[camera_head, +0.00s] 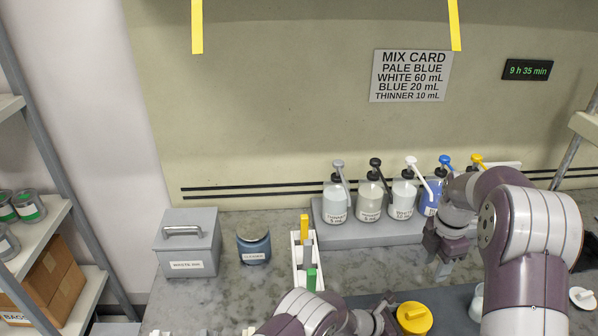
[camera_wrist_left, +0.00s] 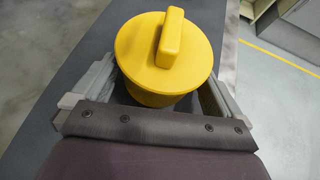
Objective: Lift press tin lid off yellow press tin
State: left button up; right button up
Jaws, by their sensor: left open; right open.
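The yellow press tin (camera_wrist_left: 160,97) stands upright with its round yellow lid (camera_wrist_left: 140,40) on top; the lid has a raised bar handle. In the left wrist view my left gripper (camera_wrist_left: 158,82) is open, with its fingers on either side of the tin, below the lid's rim. Whether they touch the tin is hidden. In the head view the lid (camera_head: 414,318) shows at the bottom edge, with my left gripper (camera_head: 388,320) just left of it. My right gripper (camera_head: 440,262) is open and empty above the worktop, in front of the pump bottles.
A grey rack (camera_head: 385,238) holds several pump bottles at the back. A white container (camera_head: 476,303) is partly hidden by my right arm.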

aim_at(419, 311)
pick_arm(q)
jog(key=shift+x, duration=1.1)
jog(key=c, duration=1.6)
jog(key=shift+c, duration=0.2)
pick_arm(e)
jog(key=shift+f, duration=0.15)
jog(key=shift+c, duration=0.8)
jog(key=f, duration=1.7)
jog(key=shift+w+d+f, duration=0.15)
jog(key=shift+d+f, duration=0.2)
jog(key=shift+d, duration=0.05)
